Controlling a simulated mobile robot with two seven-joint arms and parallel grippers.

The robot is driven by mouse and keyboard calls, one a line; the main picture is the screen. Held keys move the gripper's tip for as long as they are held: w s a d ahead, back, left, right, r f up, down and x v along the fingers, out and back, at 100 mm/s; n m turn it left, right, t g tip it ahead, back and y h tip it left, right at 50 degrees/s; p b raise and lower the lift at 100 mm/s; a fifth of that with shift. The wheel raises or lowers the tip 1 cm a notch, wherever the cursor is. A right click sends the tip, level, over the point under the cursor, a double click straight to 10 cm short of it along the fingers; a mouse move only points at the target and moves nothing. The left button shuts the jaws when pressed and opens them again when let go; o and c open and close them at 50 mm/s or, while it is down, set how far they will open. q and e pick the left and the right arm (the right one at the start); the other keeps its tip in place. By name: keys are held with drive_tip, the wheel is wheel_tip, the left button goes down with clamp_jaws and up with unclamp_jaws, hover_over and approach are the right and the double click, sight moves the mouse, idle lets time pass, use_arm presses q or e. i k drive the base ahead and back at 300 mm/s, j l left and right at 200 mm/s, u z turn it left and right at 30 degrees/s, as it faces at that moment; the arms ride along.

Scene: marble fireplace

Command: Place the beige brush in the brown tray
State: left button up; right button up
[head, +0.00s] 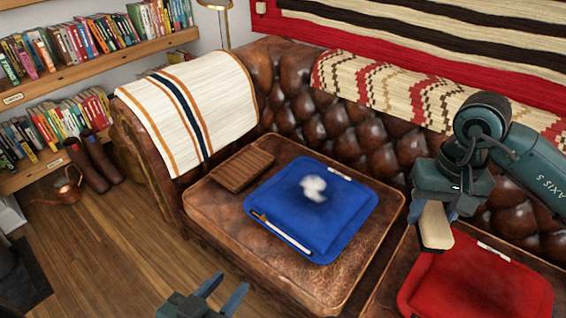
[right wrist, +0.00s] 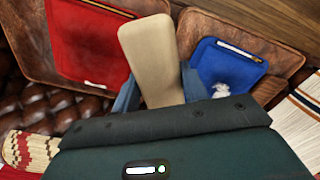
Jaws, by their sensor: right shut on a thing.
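The beige brush (head: 435,228) is held in my right gripper (head: 442,205), which is shut on it above the sofa, near the gap between the blue and red cushions. In the right wrist view the brush (right wrist: 150,55) stands out between the two fingers. The brown tray (head: 243,168) is a ribbed, flat piece on the left part of the sofa seat, beside the blue cushion. It looks empty and is well to the left of the brush. My left gripper (head: 224,291) is open and empty at the bottom edge, in front of the sofa.
A blue cushion (head: 325,240) lies between tray and brush, bearing a white fluffy thing (head: 313,188) and a thin white stick (head: 283,234). A red cushion (head: 480,285) lies at right. The sofa's armrest and tufted back (head: 345,140) rise behind. Bookshelves stand at left.

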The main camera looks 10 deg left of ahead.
sight(238, 172)
drive_tip(key=i+j+u, duration=0.35)
drive_tip(key=i+j, duration=0.3)
drive_tip(key=j, duration=0.3)
drive_tip(key=i+j+u, duration=0.35)
drive_tip(key=i+j, duration=0.4)
